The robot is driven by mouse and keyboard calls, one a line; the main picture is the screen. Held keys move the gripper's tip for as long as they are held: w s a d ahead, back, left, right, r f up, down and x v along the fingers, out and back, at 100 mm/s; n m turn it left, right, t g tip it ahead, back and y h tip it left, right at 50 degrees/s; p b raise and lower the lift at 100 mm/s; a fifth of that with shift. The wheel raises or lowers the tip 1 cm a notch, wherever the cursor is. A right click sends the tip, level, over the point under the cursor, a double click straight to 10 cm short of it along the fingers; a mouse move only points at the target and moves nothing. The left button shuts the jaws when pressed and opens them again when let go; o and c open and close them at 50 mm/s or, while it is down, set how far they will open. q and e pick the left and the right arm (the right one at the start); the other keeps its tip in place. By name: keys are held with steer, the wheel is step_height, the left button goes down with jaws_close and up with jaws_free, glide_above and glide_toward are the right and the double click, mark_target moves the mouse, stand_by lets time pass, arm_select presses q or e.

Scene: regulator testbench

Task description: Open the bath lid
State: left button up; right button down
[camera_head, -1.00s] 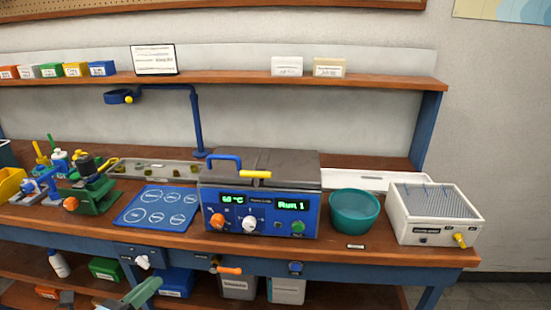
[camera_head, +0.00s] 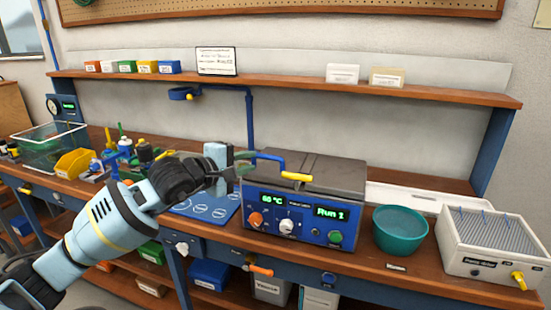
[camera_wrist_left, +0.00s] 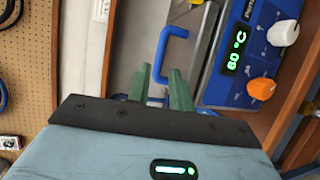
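The bath is a blue box with a front panel (camera_head: 290,215) reading 60 °C and Run 1. Its dark grey lid (camera_head: 325,172) lies flat and closed on top. A blue bar handle (camera_head: 268,157) stands at the lid's left side, also seen in the left wrist view (camera_wrist_left: 163,50). A yellow grip (camera_head: 297,177) is at the lid's front. My left gripper (camera_head: 243,163) is just left of the handle. In the left wrist view its two green fingers (camera_wrist_left: 160,88) are apart, with the handle's near end between them in the picture; contact is unclear. My right gripper is out of view.
A teal bowl (camera_head: 400,229) and a white rack box (camera_head: 494,240) stand right of the bath. A blue mat (camera_head: 210,206) lies to its left, partly behind my arm. A blue post with a ring (camera_head: 250,118) rises behind the bath. A shelf (camera_head: 300,82) runs above.

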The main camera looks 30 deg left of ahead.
mark_target(265, 158)
arm_select(q)
steer(key=shift+p+x, duration=0.5)
steer(key=shift+x, duration=3.35)
steer(key=shift+d, duration=0.1)
jaws_close()
